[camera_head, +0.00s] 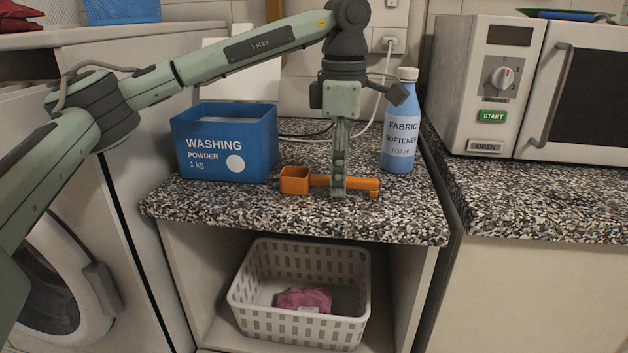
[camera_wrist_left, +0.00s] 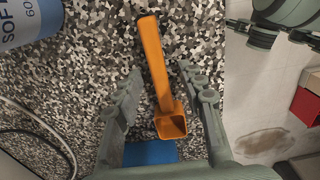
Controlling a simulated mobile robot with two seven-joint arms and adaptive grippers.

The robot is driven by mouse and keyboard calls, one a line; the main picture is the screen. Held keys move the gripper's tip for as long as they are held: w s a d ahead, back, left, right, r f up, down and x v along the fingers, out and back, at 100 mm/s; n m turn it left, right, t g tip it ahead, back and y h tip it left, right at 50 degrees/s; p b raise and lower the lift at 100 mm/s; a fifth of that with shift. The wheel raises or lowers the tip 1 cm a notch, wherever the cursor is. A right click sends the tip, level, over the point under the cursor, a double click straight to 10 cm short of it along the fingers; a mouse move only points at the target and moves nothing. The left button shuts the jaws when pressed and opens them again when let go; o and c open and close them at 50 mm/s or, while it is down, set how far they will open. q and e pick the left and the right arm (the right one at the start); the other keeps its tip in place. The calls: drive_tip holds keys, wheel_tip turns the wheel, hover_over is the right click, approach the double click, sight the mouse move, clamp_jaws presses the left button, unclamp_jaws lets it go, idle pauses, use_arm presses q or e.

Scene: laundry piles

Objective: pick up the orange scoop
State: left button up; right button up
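The orange scoop (camera_head: 295,180) lies on the speckled countertop (camera_head: 400,212), its cup to the left and its handle to the right. My left gripper (camera_head: 338,191) points straight down at the handle and hides part of it. In the left wrist view the scoop's handle (camera_wrist_left: 152,52) passes between the two spread fingers of my left gripper (camera_wrist_left: 160,72), with the cup nearer the palm side. The fingers are open, with a visible gap on each side of the handle. My right gripper is not in view.
A blue washing powder box (camera_head: 228,145) stands left of the scoop. A fabric softener bottle (camera_head: 400,125) stands close on the right. A microwave (camera_head: 490,90) is on the right counter. A white basket (camera_head: 300,325) with a pink cloth (camera_head: 303,299) sits below.

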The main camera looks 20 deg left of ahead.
use_arm(q)
drive_tip(key=shift+c, duration=0.5)
clamp_jaws()
drive_tip(key=shift+r, duration=0.1)
wheel_tip(320, 180, up, 7)
drive_tip(key=shift+r, duration=0.15)
wheel_tip(320, 180, up, 2)
drive_tip(key=shift+r, duration=0.2)
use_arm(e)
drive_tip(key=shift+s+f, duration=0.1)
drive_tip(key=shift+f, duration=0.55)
